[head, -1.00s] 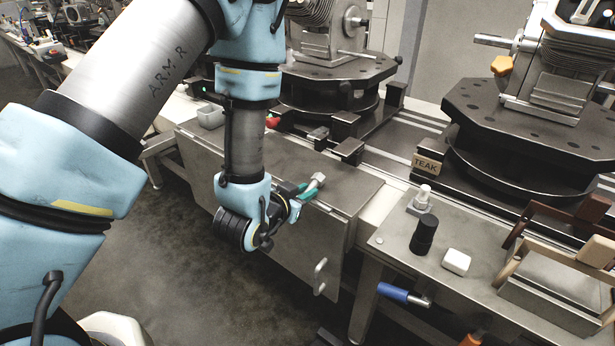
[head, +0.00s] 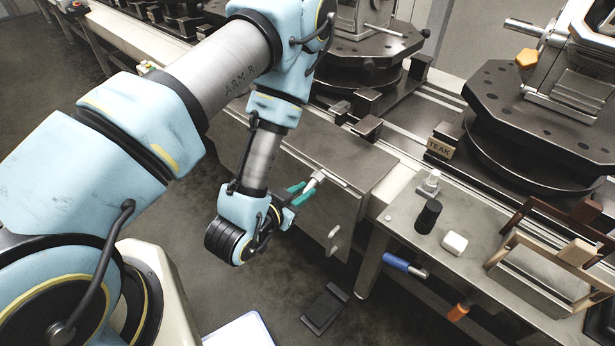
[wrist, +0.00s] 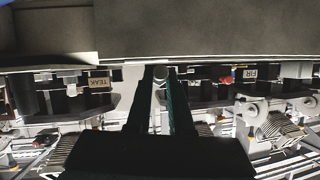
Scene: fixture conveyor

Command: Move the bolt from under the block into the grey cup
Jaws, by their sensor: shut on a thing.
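My gripper (head: 305,187) has green fingers and is shut on a silver bolt (head: 317,180), holding it by the front edge of the steel cabinet top. In the wrist view the bolt (wrist: 160,74) sits between the two green fingers (wrist: 162,105). The grey cup cannot be made out in the head view, where my arm covers part of the bench. A pale grey shape (wrist: 296,69) in the wrist view may be the cup. Dark blocks (head: 367,129) stand on the bench behind my gripper; I cannot tell which block the task means.
The steel cabinet (head: 352,172) has a handle (head: 333,240) on its front. A blue-handled tool (head: 396,262) sticks out in front.

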